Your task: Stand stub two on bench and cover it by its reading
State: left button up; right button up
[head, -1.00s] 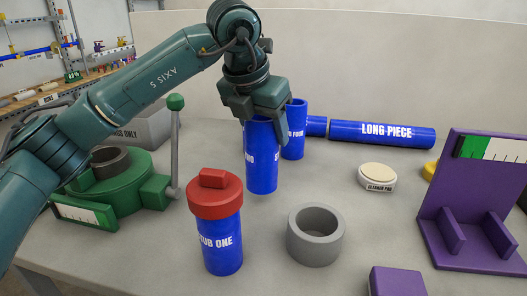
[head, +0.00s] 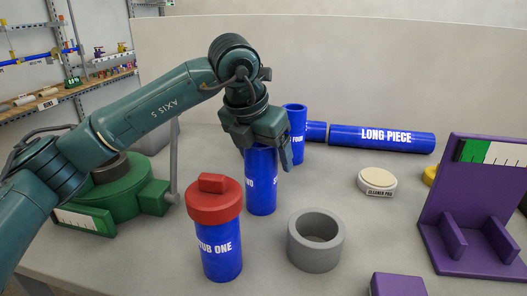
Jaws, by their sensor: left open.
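A blue stub (head: 261,190) stands upright on the grey bench (head: 375,225); only the end of its label shows, ending in what may be "ND" or "WO". My left gripper (head: 264,150) is at its top, fingers open around or beside the rim, and hides the upper end. Stub one (head: 221,248) stands upright in front of it with a red cap (head: 214,198) on top. A blue stub labelled "FOUR" (head: 297,135) stands uncovered behind my gripper. A grey ring or hollow cap (head: 315,240) sits to the right of stub one. My right gripper is not in view.
A green clamp-like device (head: 118,200) with a scale stands at left. A purple stand (head: 478,215) with a green-and-white scale is at right, a purple block (head: 397,286) at the front edge. The long piece (head: 383,137) lies at the back, with a cleaner pad (head: 377,182) before it.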

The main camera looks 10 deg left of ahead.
pick_arm(q)
jog(key=v, duration=1.2)
jog(key=shift+p, duration=0.4)
